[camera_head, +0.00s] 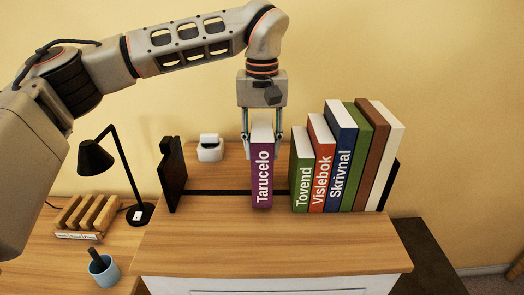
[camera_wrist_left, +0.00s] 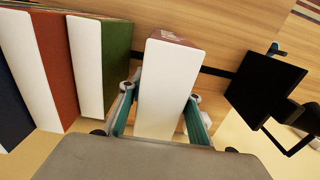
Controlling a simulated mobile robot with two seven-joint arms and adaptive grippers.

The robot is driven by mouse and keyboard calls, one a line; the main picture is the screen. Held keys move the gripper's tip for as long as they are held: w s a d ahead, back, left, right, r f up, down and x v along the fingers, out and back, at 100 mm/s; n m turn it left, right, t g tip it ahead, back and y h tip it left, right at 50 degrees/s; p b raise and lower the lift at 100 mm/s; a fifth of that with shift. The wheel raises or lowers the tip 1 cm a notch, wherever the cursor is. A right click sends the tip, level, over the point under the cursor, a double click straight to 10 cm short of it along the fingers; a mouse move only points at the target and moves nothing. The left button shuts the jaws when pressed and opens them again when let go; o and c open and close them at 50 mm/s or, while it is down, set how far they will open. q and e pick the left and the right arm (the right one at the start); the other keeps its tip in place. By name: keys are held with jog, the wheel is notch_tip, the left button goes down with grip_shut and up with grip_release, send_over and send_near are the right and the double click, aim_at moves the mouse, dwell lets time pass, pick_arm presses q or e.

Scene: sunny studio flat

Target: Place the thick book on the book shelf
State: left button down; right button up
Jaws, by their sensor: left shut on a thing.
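The thick purple book (camera_head: 262,178), labelled "Tarucelo", stands upright on the book shelf (camera_head: 222,200), between the left bookend and the row of books. My left gripper (camera_head: 263,140) comes down from above and is shut on it, one finger on each side. In the left wrist view the book's white top (camera_wrist_left: 168,85) lies between the fingers (camera_wrist_left: 163,110). A gap separates it from the green "Tovend" book (camera_head: 302,172) to its right. I cannot tell whether its base touches the shelf. My right gripper is not in view.
Several books lean to the right against a black bookend (camera_head: 389,185). Another black bookend (camera_head: 172,174) stands at the left. A small white object (camera_head: 210,148) is behind. A black lamp (camera_head: 97,157), wooden rack (camera_head: 88,215) and blue cup (camera_head: 104,272) stand at left. The cabinet front is clear.

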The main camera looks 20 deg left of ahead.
pick_arm(q)
jog(key=shift+f, duration=0.65)
jog(key=c, duration=1.4)
grip_release()
jog(key=shift+f, duration=0.2)
jog(key=shift+c, duration=0.2)
jog(key=shift+r, duration=0.1)
